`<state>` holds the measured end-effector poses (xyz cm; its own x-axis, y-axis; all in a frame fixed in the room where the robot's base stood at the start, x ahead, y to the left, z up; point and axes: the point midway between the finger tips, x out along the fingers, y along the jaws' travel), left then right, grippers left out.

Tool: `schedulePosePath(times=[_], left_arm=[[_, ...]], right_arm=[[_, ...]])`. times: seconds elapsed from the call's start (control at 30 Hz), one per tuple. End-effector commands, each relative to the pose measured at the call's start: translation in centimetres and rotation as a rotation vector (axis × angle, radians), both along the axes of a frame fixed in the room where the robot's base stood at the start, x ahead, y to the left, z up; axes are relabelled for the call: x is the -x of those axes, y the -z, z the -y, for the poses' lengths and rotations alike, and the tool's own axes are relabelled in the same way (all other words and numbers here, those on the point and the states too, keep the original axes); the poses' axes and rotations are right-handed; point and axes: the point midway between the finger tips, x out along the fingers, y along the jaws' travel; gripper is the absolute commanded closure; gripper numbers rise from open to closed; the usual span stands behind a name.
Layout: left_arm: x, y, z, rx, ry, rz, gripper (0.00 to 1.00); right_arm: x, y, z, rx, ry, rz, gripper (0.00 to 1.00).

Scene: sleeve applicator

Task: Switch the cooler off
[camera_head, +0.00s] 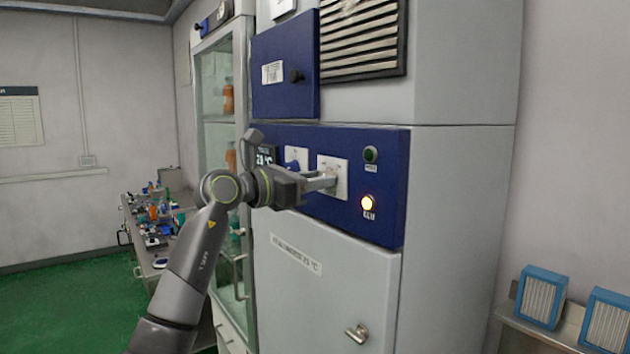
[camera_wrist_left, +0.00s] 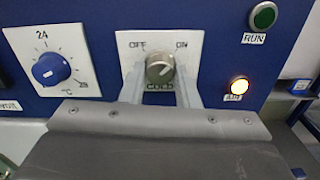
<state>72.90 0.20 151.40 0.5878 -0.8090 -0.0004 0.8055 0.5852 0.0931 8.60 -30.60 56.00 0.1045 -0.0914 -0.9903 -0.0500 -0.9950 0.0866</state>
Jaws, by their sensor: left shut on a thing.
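The cooler (camera_head: 330,280) is a tall grey cabinet with a blue control panel (camera_head: 385,222). Its switch is a grey knob (camera_wrist_left: 159,68) on a white plate marked OFF on the left, ON on the right and COLD below. The plate (camera_head: 341,164) also shows in the head view. My left gripper (camera_head: 328,181) reaches the plate from the left. In the left wrist view its two fingers (camera_wrist_left: 160,88) stand on either side of the knob, shut on it. I cannot tell clearly where the knob points. My right gripper is not in view.
A blue temperature dial (camera_wrist_left: 51,69) sits left of the switch. Right of it are a dark green RUN lamp (camera_wrist_left: 263,15) and a lit amber lamp (camera_wrist_left: 239,86).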

Motion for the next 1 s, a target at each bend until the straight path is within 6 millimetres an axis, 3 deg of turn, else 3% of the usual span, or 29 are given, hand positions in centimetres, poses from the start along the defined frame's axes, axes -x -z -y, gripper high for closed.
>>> schedulePosePath(times=[0.27,1.0], left_arm=[[0.0,0.0,0.0,0.079,0.0,-0.107,0.94],[0.0,0.0,0.0,0.483,0.0,-0.663,0.94]], right_arm=[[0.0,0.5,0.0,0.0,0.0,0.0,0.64],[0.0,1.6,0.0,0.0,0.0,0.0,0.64]])
